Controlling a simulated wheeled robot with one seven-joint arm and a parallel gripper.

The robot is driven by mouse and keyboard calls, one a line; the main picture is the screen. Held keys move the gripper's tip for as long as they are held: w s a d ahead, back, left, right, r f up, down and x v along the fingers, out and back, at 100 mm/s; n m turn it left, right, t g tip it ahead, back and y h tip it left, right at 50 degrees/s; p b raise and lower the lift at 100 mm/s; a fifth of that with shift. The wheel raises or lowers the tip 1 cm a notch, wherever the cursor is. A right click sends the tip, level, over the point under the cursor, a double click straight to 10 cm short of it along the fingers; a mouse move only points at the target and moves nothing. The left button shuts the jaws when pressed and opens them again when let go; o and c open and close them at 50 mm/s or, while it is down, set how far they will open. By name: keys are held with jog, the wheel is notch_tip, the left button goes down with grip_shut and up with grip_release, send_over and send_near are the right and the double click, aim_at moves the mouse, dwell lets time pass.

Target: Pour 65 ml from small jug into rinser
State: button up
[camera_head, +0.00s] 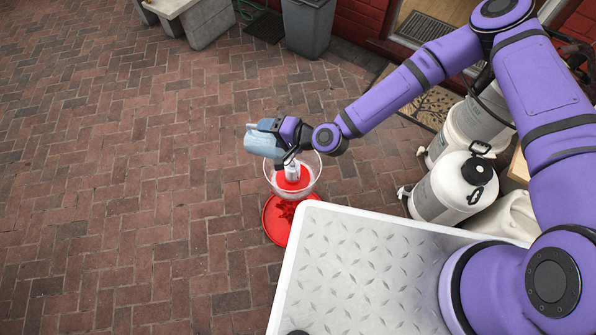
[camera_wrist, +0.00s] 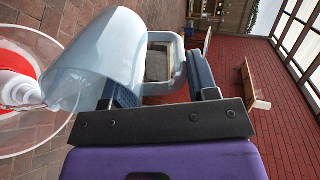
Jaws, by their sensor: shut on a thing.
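The small jug (camera_head: 262,144) is light blue and tipped over on its side above the rinser. In the wrist view the jug (camera_wrist: 105,50) has its mouth toward the left, over the rinser. My gripper (camera_head: 283,132) is shut on the jug's handle; its two fingers flank the handle in the wrist view (camera_wrist: 166,85). The rinser (camera_head: 312,184) has a clear bowl with a red and white middle, above a red round base. It also shows at the left edge of the wrist view (camera_wrist: 35,125). A whitish, glassy shape lies below the jug's mouth; I cannot tell whether it is liquid or part of the rinser. The liquid level is hidden.
My grey treaded deck (camera_head: 370,270) is close to the rinser's red base. White containers (camera_head: 450,188) stand at the right, near a doormat (camera_head: 425,103). A grey bin (camera_head: 307,25) and a stone bench (camera_head: 203,22) are at the back. The brick paving at left is clear.

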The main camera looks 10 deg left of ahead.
aim_at(256, 134)
jog(key=shift+s+d+r+y, duration=0.1)
jog(key=shift+d+y, duration=0.2)
jog(key=shift+d, duration=0.2)
jog(key=shift+s+d+r+y, duration=0.1)
jog(key=shift+d+y, duration=0.2)
jog(key=shift+d, duration=0.2)
jog(key=shift+a, duration=0.35)
jog(key=a+h, duration=0.1)
jog(key=a+f+h, duration=0.1)
jog(key=w+a+h, duration=0.1)
jog(key=shift+a+f, duration=0.2)
jog(key=shift+a, duration=0.05)
jog(key=shift+w+a+f+g+h, duration=0.1)
jog(key=shift+a+f+g+h, duration=0.1)
jog(key=shift+a+f+h, duration=0.35)
jog(key=shift+w+a+f+g+h, duration=0.15)
jog(key=shift+f+g+h, duration=0.1)
jog(key=shift+h, duration=0.5)
jog(key=shift+s, duration=0.1)
